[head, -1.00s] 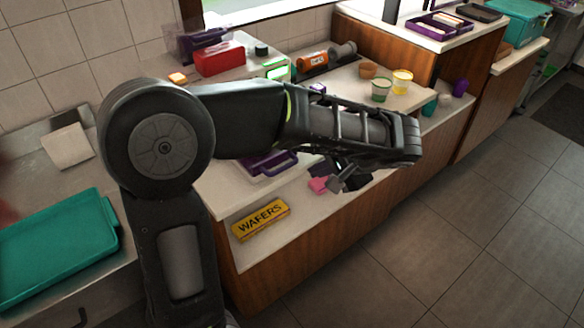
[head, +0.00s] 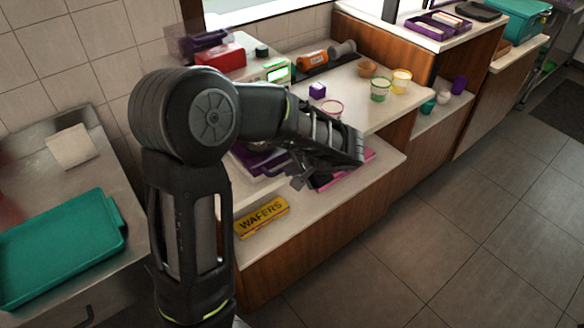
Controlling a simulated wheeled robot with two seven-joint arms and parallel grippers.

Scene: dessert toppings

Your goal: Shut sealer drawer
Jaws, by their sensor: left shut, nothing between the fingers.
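A white machine with a lit green display (head: 278,74), which looks like the sealer, stands at the back wall behind my left arm. A purple tray-like part with a pale edge (head: 250,160) lies in front of it, partly covered by my arm. I cannot tell for sure whether this is the sealer drawer or how far out it is. My left gripper (head: 299,180) is shut and empty, pointing down just right of the purple part, above the lower counter. Whether it touches anything is unclear. My right gripper is out of view.
A yellow wafers box (head: 262,218) lies on the lower counter (head: 330,212). A pink-edged dark item (head: 350,168) is partly behind my gripper. Several small cups, one of them green (head: 380,90), stand on the upper counter. A teal tray (head: 60,245) is at left.

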